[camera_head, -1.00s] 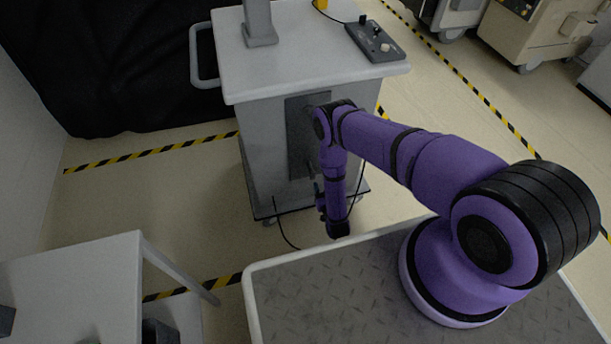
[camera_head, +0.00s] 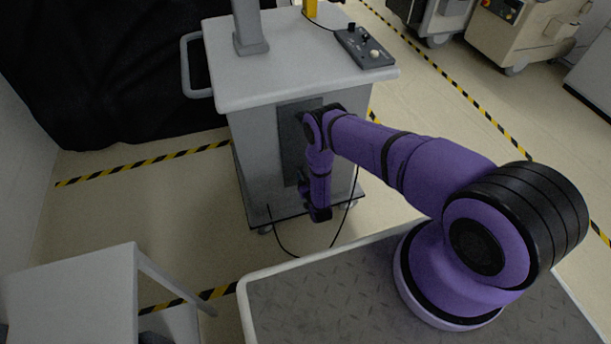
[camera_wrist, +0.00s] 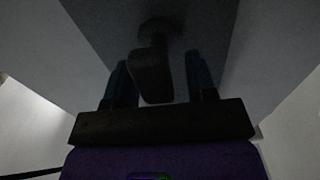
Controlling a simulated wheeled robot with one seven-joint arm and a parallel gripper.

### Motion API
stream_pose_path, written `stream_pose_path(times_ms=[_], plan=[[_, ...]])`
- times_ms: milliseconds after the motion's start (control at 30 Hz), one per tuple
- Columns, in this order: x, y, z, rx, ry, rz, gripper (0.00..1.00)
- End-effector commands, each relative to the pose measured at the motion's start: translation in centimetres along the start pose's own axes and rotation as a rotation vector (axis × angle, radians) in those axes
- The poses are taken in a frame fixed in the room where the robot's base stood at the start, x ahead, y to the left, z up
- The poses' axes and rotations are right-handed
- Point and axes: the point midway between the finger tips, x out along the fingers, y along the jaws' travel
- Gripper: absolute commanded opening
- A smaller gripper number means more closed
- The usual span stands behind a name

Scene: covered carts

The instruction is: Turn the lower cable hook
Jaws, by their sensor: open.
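The cable hook (camera_wrist: 152,78) is a dark, rounded piece hanging down from a round mount on the dark panel (camera_wrist: 125,28), seen in the wrist view. My gripper (camera_wrist: 157,62) is open, with one dark blue finger on each side of the hook. A gap shows on both sides, wider on the right. In the head view, the panel (camera_head: 289,145) is on the front of the grey cart (camera_head: 256,160). My forearm hangs in front of it there and hides the hook. I cannot tell from these views whether this hook is the lower one.
A control box (camera_head: 364,47) and a post stand on the cart top. A black cable (camera_head: 347,215) loops down by the cart's lower right side. A white table (camera_head: 75,290) stands at the lower left. Floor to the cart's left is clear. Other carts stand at the top right.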

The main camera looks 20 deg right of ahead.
Motion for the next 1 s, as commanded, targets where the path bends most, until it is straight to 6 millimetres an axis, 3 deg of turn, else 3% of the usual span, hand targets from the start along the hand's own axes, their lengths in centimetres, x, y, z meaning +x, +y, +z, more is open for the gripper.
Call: stream_pose_path(times_ms=[267, 400, 500, 1000], plan=[[0.13, 0.00, 0.00, 0.000, 0.000, 0.000, 0.51], [0.12, -0.01, 0.00, 0.000, 0.000, 0.000, 0.19], [0.12, -0.01, 0.00, 0.000, 0.000, 0.000, 0.02], [0.08, 0.23, 0.04, 0.133, -0.001, 0.002, 0.02]])
